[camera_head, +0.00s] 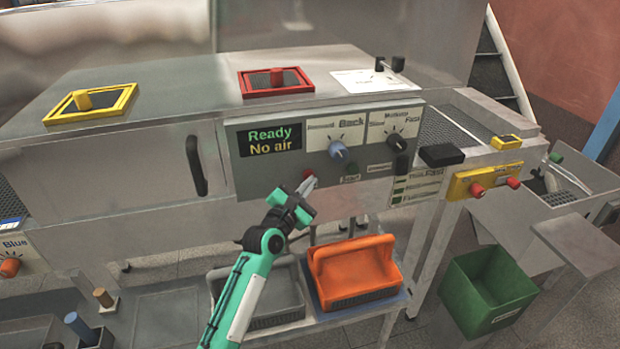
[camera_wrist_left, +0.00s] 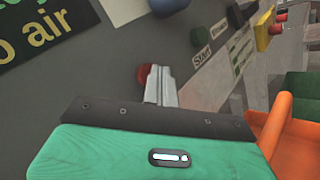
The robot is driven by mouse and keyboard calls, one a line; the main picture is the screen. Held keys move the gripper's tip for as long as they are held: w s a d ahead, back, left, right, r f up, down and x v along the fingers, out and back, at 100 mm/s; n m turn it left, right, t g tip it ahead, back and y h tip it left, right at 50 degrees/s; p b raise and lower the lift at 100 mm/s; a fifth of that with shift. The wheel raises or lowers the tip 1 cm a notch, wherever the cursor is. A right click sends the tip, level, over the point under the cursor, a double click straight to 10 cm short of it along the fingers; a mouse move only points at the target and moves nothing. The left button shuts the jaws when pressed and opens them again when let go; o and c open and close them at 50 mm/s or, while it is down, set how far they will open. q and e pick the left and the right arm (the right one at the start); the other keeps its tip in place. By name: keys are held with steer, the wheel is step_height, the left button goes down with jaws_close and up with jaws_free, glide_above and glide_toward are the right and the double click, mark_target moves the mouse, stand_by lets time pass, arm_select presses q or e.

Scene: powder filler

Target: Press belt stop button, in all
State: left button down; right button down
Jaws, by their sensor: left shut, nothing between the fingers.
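The grey control panel (camera_head: 300,150) has a display reading "Ready" and "No air". A red button (camera_head: 308,174) sits low on the panel, left of a green button (camera_head: 351,168) labelled "Start". The red button (camera_wrist_left: 143,74) is partly hidden by my fingers in the wrist view. My left gripper (camera_head: 311,183) is shut and empty. Its fingertips are right at the red button and overlap its edge in the wrist view (camera_wrist_left: 158,72). I cannot tell whether they touch it or whether it is pushed in. My right gripper is not in view.
A blue knob (camera_head: 338,151) and a black knob (camera_head: 397,143) stick out of the panel. A black handle (camera_head: 196,165) is to the left. Below are an orange basket (camera_head: 355,265) and a grey basket (camera_head: 283,292). A green bin (camera_head: 487,288) stands at the right.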

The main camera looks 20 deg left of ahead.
arm_select(q)
steer(key=shift+s, duration=0.1)
steer(key=shift+s+d+p, duration=0.5)
steer(key=shift+s+p, duration=0.05)
steer(key=shift+s, duration=0.15)
steer(key=s+d+p, duration=0.1)
steer(key=s, duration=0.1)
steer(key=s+d+p, duration=0.1)
steer(key=s, duration=0.1)
steer(key=shift+d, duration=0.4)
stand_by(0.6)
